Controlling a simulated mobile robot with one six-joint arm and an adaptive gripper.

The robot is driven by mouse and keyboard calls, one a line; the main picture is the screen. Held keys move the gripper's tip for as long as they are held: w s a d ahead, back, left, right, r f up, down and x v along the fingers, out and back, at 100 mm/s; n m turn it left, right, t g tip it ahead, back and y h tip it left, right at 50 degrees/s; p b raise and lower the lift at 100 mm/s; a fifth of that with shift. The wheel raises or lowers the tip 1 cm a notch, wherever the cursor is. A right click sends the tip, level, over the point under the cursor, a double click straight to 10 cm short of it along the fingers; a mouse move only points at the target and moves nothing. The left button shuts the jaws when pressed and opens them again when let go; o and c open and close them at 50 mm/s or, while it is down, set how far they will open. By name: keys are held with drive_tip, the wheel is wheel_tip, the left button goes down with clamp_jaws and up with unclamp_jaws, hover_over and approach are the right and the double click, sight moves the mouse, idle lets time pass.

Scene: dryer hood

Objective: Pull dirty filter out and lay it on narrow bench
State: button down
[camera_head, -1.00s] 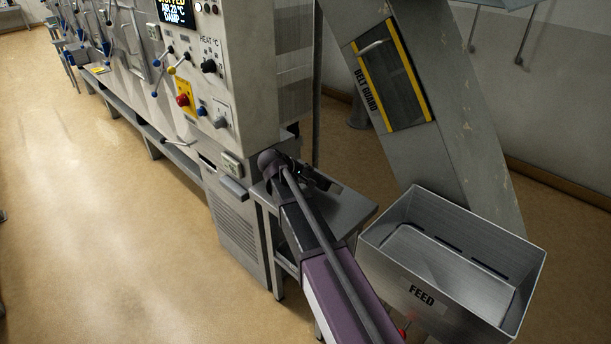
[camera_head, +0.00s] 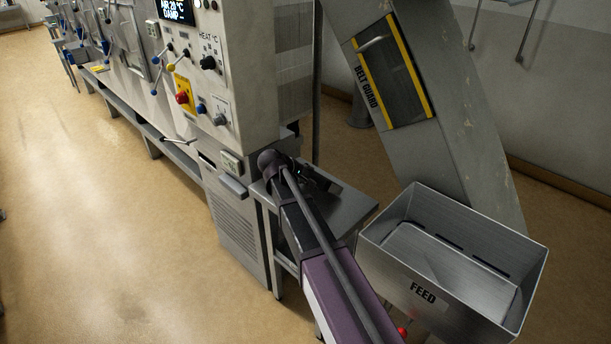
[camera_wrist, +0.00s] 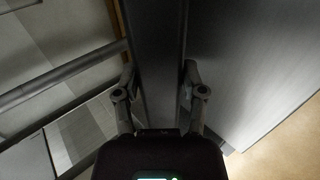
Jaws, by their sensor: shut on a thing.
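My gripper (camera_wrist: 160,88) is in the lower middle of the wrist view, with one finger on each side of a dark grey flat strip (camera_wrist: 158,50). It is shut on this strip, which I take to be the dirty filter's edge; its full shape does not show. In the head view my gripper (camera_head: 318,180) is small and dark, partly behind my arm, just above the narrow bench. The narrow bench (camera_head: 345,212) is a grey metal table right of the dryer cabinet. The filter cannot be made out clearly in the head view.
The dryer cabinet (camera_head: 237,225) with its control panel (camera_head: 212,75) stands left of the bench. A steel FEED bin (camera_head: 440,300) is close on the right, below the sloping conveyor with the belt guard (camera_head: 395,85). Open floor (camera_head: 110,220) lies left.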

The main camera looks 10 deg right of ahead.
drive_tip(key=shift+f+b, duration=0.3)
drive_tip(key=shift+f, duration=0.05)
drive_tip(key=shift+c, duration=0.4)
unclamp_jaws()
idle(0.4)
